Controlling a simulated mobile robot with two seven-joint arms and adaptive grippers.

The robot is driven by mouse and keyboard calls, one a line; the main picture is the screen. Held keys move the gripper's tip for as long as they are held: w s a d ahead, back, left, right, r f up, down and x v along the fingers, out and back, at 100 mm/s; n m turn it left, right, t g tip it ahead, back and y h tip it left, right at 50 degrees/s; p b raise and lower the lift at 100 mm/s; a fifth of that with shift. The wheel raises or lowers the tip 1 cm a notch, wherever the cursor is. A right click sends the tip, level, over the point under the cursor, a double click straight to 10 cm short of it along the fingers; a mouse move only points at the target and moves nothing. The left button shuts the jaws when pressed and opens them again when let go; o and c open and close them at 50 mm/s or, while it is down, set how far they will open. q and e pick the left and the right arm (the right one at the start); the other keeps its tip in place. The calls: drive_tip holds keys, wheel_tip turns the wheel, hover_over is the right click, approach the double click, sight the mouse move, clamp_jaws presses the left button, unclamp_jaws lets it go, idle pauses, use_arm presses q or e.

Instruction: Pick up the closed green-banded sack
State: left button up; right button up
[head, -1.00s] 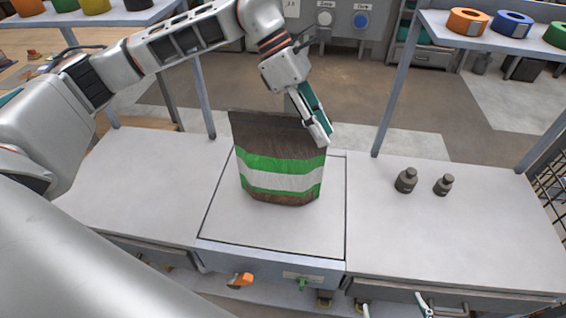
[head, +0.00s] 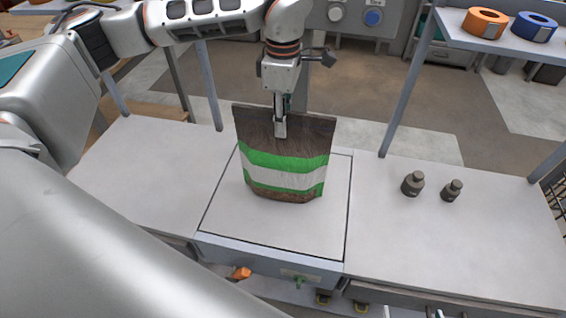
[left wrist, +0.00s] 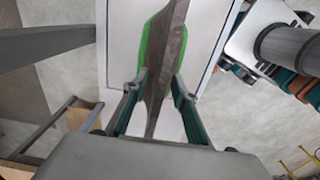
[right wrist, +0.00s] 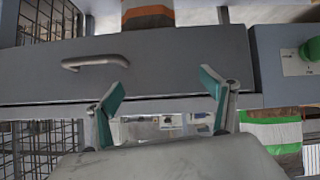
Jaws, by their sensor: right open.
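The closed green-banded sack (head: 287,170) is brown with green and white bands. It stands upright on the square plate (head: 235,218) in the middle of the bench. My left gripper (head: 281,127) is over the sack's top edge, with one finger in front of it. My right gripper (right wrist: 163,95) is open and empty, facing a grey drawer front.
Two dark weights (head: 412,184) (head: 452,190) stand on the right of the bench. Shelf posts rise at the back. A drawer handle (right wrist: 95,62) and another green-and-white-banded surface (right wrist: 272,130) show in the right wrist view.

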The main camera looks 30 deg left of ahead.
use_arm(q)
wheel_tip(320, 180, down, 3)
drive_tip(key=shift+f, duration=0.2)
clamp_jaws()
drive_tip(key=shift+r, duration=0.15)
